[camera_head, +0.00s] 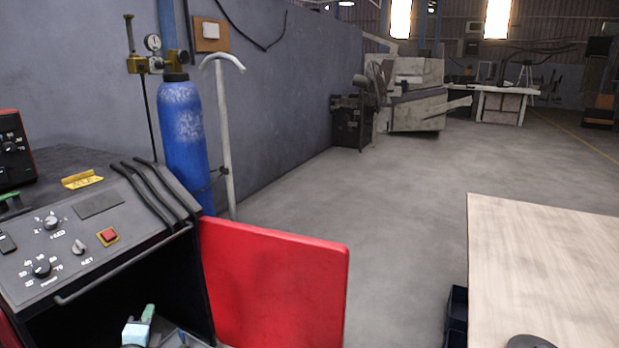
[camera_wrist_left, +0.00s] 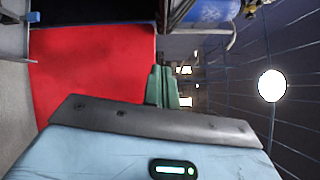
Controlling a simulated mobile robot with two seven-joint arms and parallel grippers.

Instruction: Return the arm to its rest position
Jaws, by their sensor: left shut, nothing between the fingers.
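My left gripper (camera_head: 148,312) shows at the bottom left of the head view, light blue with green fingers, in front of the dark open space below a control panel. In the left wrist view its green fingers (camera_wrist_left: 161,86) are together, with nothing between them. The rest of my left arm is mostly out of the picture. My right gripper is not in view.
A machine with a sloped control panel (camera_head: 80,235) stands at left. Its red panel (camera_head: 275,285) juts out right of my gripper. Behind are a blue gas cylinder (camera_head: 185,130) and a wall. A wooden table (camera_head: 545,265) stands at right; open floor lies between.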

